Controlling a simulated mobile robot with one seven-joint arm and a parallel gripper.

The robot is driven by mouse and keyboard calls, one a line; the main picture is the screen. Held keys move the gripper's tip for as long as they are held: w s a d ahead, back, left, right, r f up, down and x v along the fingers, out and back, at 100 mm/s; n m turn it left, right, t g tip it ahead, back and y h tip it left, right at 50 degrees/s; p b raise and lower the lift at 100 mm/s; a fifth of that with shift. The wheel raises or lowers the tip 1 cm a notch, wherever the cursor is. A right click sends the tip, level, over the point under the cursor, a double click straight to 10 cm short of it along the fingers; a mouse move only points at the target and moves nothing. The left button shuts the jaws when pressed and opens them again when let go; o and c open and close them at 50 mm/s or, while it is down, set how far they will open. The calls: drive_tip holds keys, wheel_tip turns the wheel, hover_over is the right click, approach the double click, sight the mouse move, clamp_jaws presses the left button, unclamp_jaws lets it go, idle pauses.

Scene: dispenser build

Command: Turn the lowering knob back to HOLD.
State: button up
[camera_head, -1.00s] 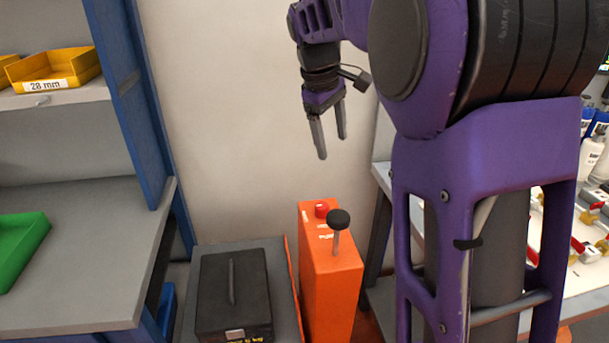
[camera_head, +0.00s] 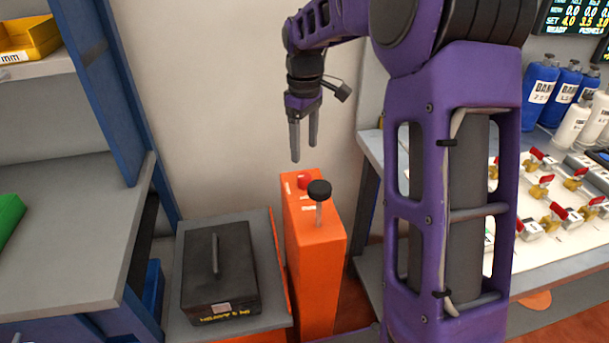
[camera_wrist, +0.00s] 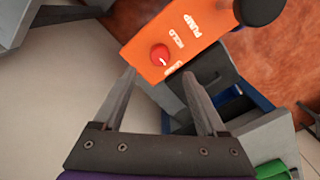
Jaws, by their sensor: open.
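The lowering knob is a small red knob (camera_head: 304,182) on top of an orange pedestal (camera_head: 314,270), behind a black ball-topped lever (camera_head: 319,190). In the wrist view the red knob (camera_wrist: 160,55) sits beside the printed word HOLD, with a second label partly readable below it and PUMP nearer the lever. A pale mark on the knob is too small to read for its setting. My gripper (camera_head: 304,155) points down, open and empty, above and just behind the knob. In the wrist view its fingertips (camera_wrist: 158,72) are spread either side of the knob, apart from it.
A black case (camera_head: 218,275) with a handle sits on a grey platform (camera_head: 262,235) left of the pedestal. A blue-framed shelf (camera_head: 100,80) stands further left. A bench with red-handled valves (camera_head: 545,180) and bottles is at right. The wall is behind the gripper.

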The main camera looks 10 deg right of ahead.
sight(305, 176)
wheel_tip(305, 176, down, 9)
drive_tip(key=shift+r+b, duration=0.2)
drive_tip(key=shift+b, duration=0.25)
clamp_jaws()
